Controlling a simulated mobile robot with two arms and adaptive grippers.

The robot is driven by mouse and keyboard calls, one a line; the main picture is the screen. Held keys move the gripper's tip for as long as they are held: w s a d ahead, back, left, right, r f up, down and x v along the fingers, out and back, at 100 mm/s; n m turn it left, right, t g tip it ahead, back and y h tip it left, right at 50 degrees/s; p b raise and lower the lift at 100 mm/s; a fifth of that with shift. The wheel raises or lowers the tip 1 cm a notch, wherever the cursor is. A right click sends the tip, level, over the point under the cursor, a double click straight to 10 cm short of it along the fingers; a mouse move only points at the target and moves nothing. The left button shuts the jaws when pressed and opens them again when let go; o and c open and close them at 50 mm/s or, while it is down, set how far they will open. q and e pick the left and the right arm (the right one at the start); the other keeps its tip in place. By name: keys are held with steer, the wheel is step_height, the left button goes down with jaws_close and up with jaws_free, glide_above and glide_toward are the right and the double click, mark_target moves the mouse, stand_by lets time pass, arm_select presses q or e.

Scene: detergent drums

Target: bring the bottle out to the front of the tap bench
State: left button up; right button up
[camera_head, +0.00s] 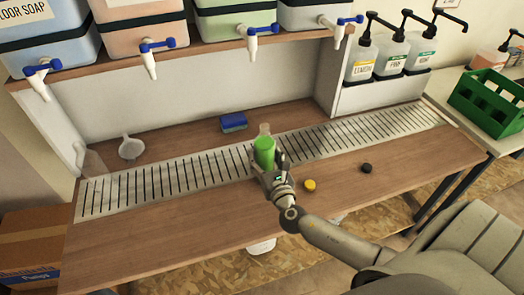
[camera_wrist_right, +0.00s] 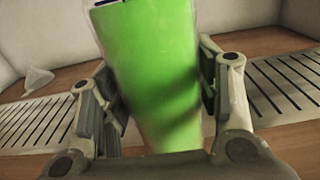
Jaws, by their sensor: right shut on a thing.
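The bottle (camera_head: 264,150) is clear at the top with a bright green body, and it stands about upright over the slotted drip grate (camera_head: 215,167) of the tap bench (camera_head: 150,236). My right gripper (camera_head: 268,168) is shut on the bottle from the front. In the right wrist view the green bottle (camera_wrist_right: 155,75) fills the space between the two fingers (camera_wrist_right: 155,100). I cannot tell whether its base touches the grate. My left gripper is not in view.
A blue sponge (camera_head: 233,122) lies behind the grate. A clear funnel (camera_head: 131,148) is at the left. A yellow cap (camera_head: 310,185) and a black cap (camera_head: 367,168) lie on the front strip. Drums with taps (camera_head: 148,62) hang above. Pump bottles (camera_head: 392,52) and a green crate (camera_head: 490,104) are right.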

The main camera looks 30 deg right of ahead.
mark_target(268, 164)
steer(key=shift+v, duration=3.95)
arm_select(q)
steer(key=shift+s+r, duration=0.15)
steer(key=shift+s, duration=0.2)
arm_select(e)
steer(key=o, duration=1.6)
